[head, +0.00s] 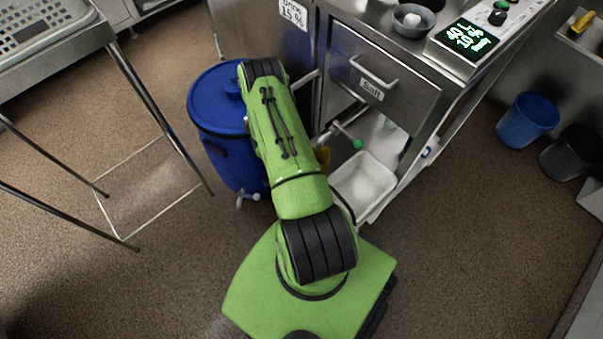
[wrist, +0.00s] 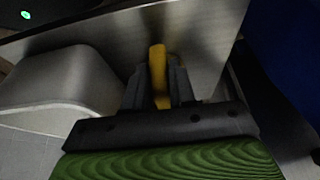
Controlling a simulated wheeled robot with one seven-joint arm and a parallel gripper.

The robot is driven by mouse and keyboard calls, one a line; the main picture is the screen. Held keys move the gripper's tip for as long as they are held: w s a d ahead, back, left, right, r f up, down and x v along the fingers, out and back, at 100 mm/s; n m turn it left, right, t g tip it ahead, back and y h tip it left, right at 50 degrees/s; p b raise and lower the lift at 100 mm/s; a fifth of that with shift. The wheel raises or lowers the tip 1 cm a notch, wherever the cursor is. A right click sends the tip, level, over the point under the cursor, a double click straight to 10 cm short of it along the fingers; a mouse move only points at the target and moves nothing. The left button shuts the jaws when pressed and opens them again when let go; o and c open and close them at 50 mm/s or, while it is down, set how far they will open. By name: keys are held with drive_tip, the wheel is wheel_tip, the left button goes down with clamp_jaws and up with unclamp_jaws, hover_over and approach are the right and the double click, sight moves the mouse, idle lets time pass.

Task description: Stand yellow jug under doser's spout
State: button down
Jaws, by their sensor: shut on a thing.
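My gripper (wrist: 160,88) is shut on a narrow upright yellow part of the yellow jug (wrist: 157,66) in the wrist view. In the head view only a small piece of the yellow jug (head: 323,157) shows beside my green arm. The arm hides the rest of it and my gripper. The doser (head: 385,95) is a steel cabinet with a lit display and a drawer marked Salt. A metal tap with a green knob (head: 358,144) sticks out below the drawer, close to the jug. I cannot tell whether the jug is under a spout.
A white basin (head: 366,186) sits low beside the cabinet, right of the jug. A blue lidded barrel (head: 216,110) with a tap stands left of my arm. A steel rack (head: 130,70) is further left. Blue (head: 527,118) and black (head: 572,152) bins stand at right.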

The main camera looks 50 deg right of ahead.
drive_tip(key=c, duration=1.4)
unclamp_jaws()
drive_tip(key=shift+f, duration=0.15)
drive_tip(key=o, duration=0.5)
drive_tip(key=shift+c, duration=0.2)
